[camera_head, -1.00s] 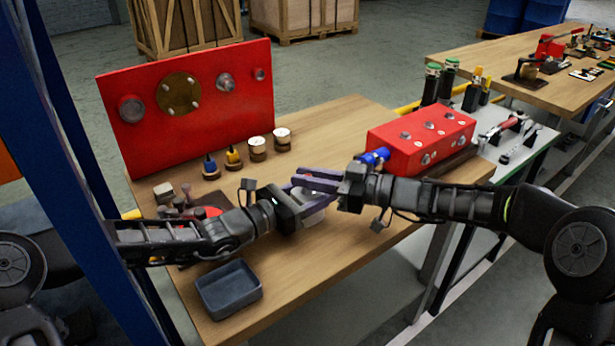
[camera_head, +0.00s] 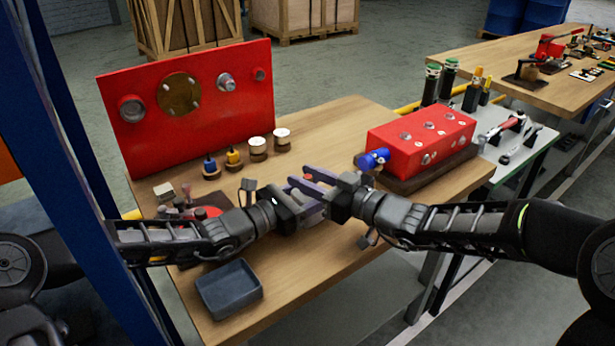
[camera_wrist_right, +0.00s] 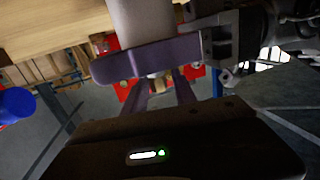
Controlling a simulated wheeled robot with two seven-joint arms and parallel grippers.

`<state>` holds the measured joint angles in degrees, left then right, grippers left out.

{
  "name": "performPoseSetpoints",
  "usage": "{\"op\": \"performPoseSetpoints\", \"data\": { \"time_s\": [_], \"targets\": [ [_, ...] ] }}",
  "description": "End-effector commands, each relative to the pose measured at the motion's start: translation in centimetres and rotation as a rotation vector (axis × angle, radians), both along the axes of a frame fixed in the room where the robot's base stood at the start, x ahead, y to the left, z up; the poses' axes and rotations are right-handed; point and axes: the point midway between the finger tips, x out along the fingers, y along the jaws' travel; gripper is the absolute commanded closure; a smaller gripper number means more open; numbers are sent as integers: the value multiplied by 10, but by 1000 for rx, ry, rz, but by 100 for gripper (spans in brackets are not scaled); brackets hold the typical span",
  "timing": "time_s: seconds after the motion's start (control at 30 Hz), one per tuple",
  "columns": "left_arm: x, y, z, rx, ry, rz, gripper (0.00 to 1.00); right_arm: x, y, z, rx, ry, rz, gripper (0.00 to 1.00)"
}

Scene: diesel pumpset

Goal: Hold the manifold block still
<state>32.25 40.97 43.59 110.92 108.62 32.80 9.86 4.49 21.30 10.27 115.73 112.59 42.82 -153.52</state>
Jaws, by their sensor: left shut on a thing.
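The manifold block seems to be the red block (camera_head: 405,150) with several round ports on top and front, resting on a dark base at the right of the bench. A blue fitting (camera_head: 374,159) sticks out of its left end; a blue part also shows in the right wrist view (camera_wrist_right: 14,104). My left gripper (camera_head: 310,208) is shut on a pale grey cylinder (camera_wrist_right: 142,18), mostly hidden in the head view, left of the block. My right gripper (camera_head: 312,183) has its purple fingers apart, close to the left gripper and clear of the block.
A red upright panel (camera_head: 220,122) stands at the back left, with small blue, yellow and white-topped parts in front. A grey tray (camera_head: 229,288) sits at the front left. Green- and yellow-topped cylinders (camera_head: 432,85) stand behind the block. A blue post (camera_head: 72,130) rises at left.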

Motion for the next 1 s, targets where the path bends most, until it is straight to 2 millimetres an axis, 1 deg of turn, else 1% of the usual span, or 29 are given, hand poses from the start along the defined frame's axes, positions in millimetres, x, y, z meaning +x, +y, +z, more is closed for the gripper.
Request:
{"op": "performPoseSetpoints", "data": {
  "time_s": [0.2,0.3,0.9,1.0],
  "targets": [
    [0,0,0,0,0,0,100,-1,2,1,4,-2,-141,67],
    [0,0,0,0,0,0,100,0,1,1,1,-2,-179,67],
    [0,0,0,0,0,0,100,0,-1,0,1,-2,-191,67],
    [0,0,0,0,0,0,100,0,-1,0,2,-1,-191,75]
  ]
}}
